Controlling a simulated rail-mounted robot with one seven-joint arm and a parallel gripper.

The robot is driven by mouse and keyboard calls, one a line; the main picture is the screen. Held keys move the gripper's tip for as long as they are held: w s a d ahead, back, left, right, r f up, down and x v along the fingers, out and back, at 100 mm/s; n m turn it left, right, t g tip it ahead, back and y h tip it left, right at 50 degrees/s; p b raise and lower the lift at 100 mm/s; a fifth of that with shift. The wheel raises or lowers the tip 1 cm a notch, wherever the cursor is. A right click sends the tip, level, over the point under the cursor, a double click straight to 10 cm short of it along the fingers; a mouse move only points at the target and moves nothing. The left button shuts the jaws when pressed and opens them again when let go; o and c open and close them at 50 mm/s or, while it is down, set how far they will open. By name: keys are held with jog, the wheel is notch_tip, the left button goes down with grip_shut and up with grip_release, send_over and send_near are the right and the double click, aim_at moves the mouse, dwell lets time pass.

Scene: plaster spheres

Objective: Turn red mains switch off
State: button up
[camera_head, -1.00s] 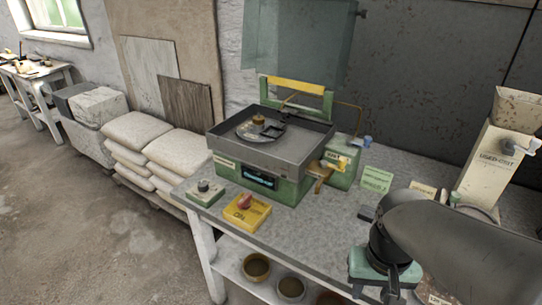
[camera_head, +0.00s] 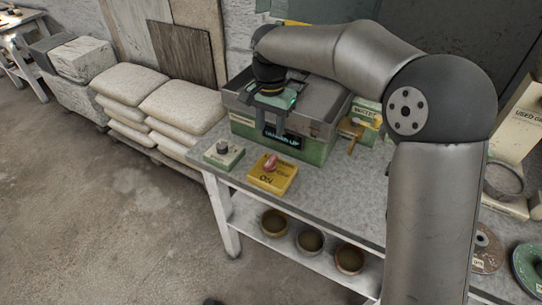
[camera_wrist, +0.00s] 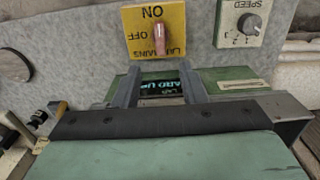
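The yellow mains switch box (camera_head: 284,180) sits near the front left of the bench, with a red knob (camera_head: 270,163) on top and ON lettered on its face. In the wrist view the box (camera_wrist: 176,14) is upside down, and the red knob (camera_wrist: 159,38) stands beside the word OFF. The knob's exact setting is hard to tell. My gripper (camera_head: 267,122) is in front of the green machine, behind the switch box. In the wrist view my gripper (camera_wrist: 160,66) is open and empty, its two fingers pointing toward the box, apart from the knob.
The machine's display (camera_head: 282,140) is lit, with partly readable text ending in UP. A speed dial box (camera_head: 223,154) sits left of the switch box. Plaster bags (camera_head: 180,108) are stacked at left. Several bowls (camera_head: 310,241) stand on the shelf below.

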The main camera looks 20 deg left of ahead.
aim_at(271, 160)
notch_tip(271, 160, down, 12)
jog(key=shift+f+p, duration=0.2)
jog(key=shift+p, duration=0.25)
grip_shut()
